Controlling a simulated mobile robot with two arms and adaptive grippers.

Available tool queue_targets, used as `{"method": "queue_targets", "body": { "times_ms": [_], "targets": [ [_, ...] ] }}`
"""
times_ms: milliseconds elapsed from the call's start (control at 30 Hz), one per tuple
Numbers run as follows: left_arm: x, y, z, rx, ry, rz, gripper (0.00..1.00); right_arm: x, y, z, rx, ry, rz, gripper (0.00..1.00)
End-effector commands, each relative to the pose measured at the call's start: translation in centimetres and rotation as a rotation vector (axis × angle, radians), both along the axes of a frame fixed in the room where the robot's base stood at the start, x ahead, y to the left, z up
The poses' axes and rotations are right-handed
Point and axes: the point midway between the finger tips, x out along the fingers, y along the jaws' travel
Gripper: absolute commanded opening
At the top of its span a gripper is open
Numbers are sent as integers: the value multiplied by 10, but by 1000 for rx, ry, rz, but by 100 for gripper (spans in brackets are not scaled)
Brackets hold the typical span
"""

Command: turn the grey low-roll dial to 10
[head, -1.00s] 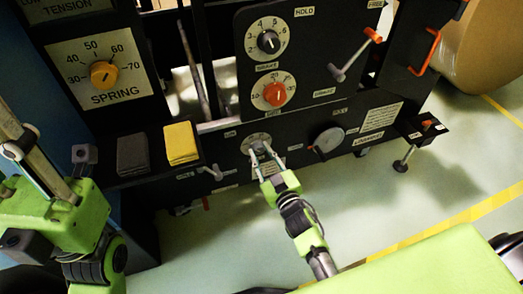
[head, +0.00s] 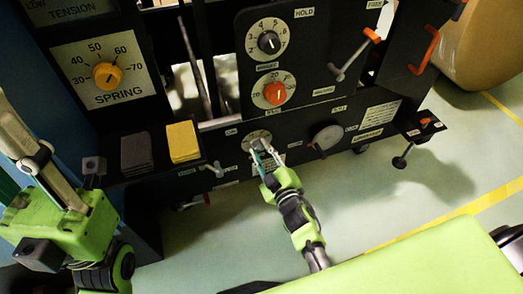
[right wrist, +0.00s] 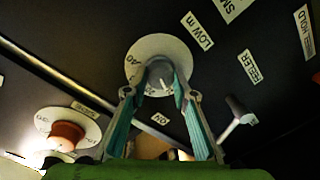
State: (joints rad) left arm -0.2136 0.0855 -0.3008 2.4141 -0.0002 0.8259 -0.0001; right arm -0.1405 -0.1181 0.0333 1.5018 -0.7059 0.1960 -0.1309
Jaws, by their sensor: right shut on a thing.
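The grey low-roll dial (right wrist: 160,74) sits on a round white scale plate (right wrist: 150,48) on the low black panel, beside a label reading "LOW". In the head view the plate (head: 256,136) shows just beyond my right gripper (head: 264,154). The right gripper (right wrist: 160,88) is shut on the grey dial, one finger on each side of its knob. A pale mark shows on the knob, but the number it meets cannot be read. My left arm's gripper (head: 22,142) is at the left edge, away from the dial; its fingers are unclear.
An orange dial (head: 275,93) and a dark HOLD dial (head: 269,43) sit above on the panel. Yellow (head: 183,141) and grey (head: 136,152) blocks lie on the left ledge. The floor in front is open.

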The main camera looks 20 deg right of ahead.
Motion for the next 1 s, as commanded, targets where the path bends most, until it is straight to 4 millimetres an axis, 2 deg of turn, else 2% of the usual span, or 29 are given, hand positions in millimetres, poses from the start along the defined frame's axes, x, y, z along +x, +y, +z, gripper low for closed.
{"method": "queue_targets", "body": {
  "times_ms": [200,233,300,600,733,867,1000],
  "targets": [
    [1,0,-2,1,6,0,30,0,0,0,1,0,0,4],
    [1,0,-2,1,6,0,30,0,0,0,1,0,0,30],
    [1,0,-2,1,8,-1,30,0,0,0,1,0,0,42],
    [3,-1,-3,8,12,1,30,0,0,0,1,0,0,42],
    [3,-1,-2,7,10,1,30,-7,-1,-1,1,1,0,42],
    [2,-1,-2,5,8,1,30,-25,-2,0,0,3,0,42],
    [2,-1,-2,4,7,1,30,-53,-5,1,2,4,-1,42]
  ]
}}
